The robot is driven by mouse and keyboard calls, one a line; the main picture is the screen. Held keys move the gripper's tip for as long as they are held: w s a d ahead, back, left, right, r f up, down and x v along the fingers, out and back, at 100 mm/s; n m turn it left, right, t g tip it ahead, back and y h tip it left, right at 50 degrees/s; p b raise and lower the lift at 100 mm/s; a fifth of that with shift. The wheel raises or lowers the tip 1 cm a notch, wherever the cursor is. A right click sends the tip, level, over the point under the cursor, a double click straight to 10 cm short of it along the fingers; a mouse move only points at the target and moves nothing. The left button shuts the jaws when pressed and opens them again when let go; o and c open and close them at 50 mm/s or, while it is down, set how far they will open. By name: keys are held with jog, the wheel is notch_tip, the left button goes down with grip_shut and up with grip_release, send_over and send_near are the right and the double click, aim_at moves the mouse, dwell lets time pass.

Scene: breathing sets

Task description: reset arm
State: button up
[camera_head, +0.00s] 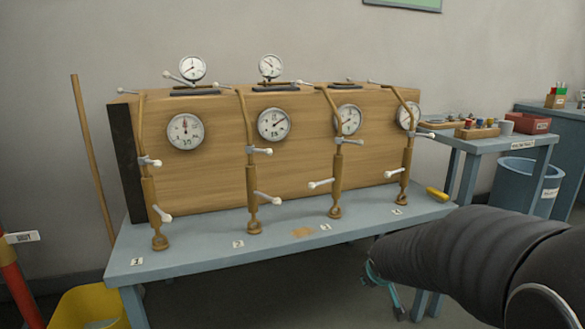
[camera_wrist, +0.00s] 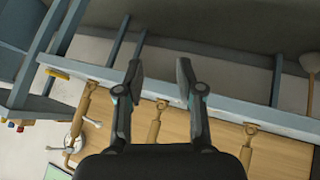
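My gripper shows in the wrist view (camera_wrist: 158,92), with its two fingers apart and nothing between them. In the head view my dark arm reaches in from the right, and part of my gripper (camera_head: 385,285) shows at its end, in front of the bench's right part. The blue-grey bench (camera_head: 190,262) carries a wooden panel (camera_head: 215,165) with several round gauges, one of them at the left (camera_head: 185,131). Brass pipes with white-ended levers stand along its front, such as the leftmost pipe (camera_head: 149,195). The wrist view looks at the bench edge (camera_wrist: 235,112) and pipes turned over.
A side table (camera_head: 485,143) at the right holds a red box (camera_head: 530,122) and small items. A blue bin (camera_head: 515,185) stands under it. A yellow handle (camera_head: 437,194) lies at the bench's right end. A yellow bucket (camera_head: 85,308) and a wooden pole (camera_head: 92,160) are at the left.

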jog(key=s+a+r+m+g, duration=0.1)
jog(key=s+a+r, duration=0.1)
jog(key=s, duration=1.2)
jog(key=s+a+r+m+g+y, duration=0.1)
jog(key=s+r, duration=0.3)
jog(key=s, duration=1)
jog(key=shift+s+a+r+m+y, duration=0.15)
jog(key=shift+a+r+m+y, duration=0.2)
jog(key=shift+a+m, duration=0.35)
